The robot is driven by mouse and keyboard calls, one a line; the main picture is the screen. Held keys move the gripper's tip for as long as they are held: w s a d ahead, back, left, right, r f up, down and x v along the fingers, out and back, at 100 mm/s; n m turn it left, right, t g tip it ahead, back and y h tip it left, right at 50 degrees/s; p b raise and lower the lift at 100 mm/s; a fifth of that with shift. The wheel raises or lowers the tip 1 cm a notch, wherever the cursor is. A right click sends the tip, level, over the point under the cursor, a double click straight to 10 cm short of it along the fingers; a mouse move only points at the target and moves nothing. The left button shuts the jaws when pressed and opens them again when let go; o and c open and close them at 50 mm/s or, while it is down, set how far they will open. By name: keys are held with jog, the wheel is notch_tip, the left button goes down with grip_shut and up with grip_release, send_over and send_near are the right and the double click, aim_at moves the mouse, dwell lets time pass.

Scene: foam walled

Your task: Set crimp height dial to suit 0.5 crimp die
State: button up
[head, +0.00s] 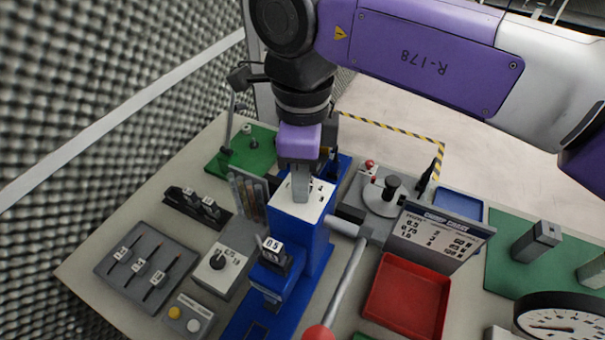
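The blue crimp press (318,240) stands mid-bench. A die marked 0.5 (272,250) sits at its front. The press has a white top plate (290,214) with small dark marks. My gripper (301,196) points down onto this plate, its grey fingers seen end-on; I cannot tell their gap. Any dial beneath them is hidden. A grey box with a white face and black knob (217,262) stands left of the press, its numbers too small to read surely. The chart board (440,236) stands to the right, with small rows of figures.
A lever with a red ball (318,333) reaches forward from the press. A red tray (407,298) lies right of it. A rack with more dies (198,205) and a slider panel (140,266) are left. A round gauge (560,322) is at lower right.

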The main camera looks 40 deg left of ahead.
grip_shut()
jog(key=n+b, duration=0.1)
jog(key=n, duration=0.3)
jog(key=shift+n, duration=0.3)
jog(key=n+b, duration=0.1)
jog(key=n, duration=0.2)
jog(key=shift+n, duration=0.3)
jog(key=n, duration=0.3)
jog(key=shift+n, duration=0.3)
jog(key=n, duration=1.1)
jog(key=shift+n, duration=0.4)
